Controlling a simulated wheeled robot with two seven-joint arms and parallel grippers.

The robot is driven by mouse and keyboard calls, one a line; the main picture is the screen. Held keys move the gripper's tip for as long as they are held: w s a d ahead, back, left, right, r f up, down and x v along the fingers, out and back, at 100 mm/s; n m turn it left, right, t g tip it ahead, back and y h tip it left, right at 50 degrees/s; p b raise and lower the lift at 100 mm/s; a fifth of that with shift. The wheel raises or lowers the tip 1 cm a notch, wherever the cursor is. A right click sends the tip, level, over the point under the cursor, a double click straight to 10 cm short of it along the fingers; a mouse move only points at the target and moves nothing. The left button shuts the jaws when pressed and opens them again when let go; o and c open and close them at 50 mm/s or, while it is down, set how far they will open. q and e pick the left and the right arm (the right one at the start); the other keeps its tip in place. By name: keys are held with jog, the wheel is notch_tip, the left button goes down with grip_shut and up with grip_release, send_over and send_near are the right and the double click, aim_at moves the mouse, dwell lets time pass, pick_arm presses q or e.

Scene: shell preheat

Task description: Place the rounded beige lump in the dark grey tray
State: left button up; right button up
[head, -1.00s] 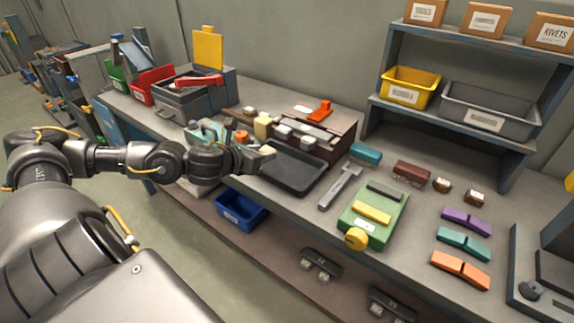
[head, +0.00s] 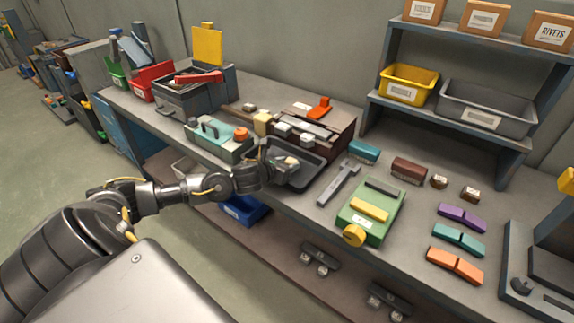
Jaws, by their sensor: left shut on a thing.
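The dark grey tray (head: 312,177) lies on the bench left of the wrench, a shallow rectangular pan with a raised rim. My left gripper (head: 286,164) is over the left part of the tray, shut on the small rounded beige lump (head: 291,160). The fingers hide part of the lump and part of the tray. I cannot tell whether the lump touches the tray floor. My right gripper is not in view.
A teal-and-grey device (head: 222,137) stands left of the tray. A brown rack (head: 338,143) with pale blocks stands behind it. A wrench (head: 339,183) and a green box (head: 372,211) lie to the right. A blue bin (head: 243,209) sits below.

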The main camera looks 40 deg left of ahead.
pick_arm(q)
jog(key=shift+f, duration=0.35)
jog(key=shift+f, duration=0.1)
jog(key=shift+f, duration=0.1)
jog(key=o, duration=1)
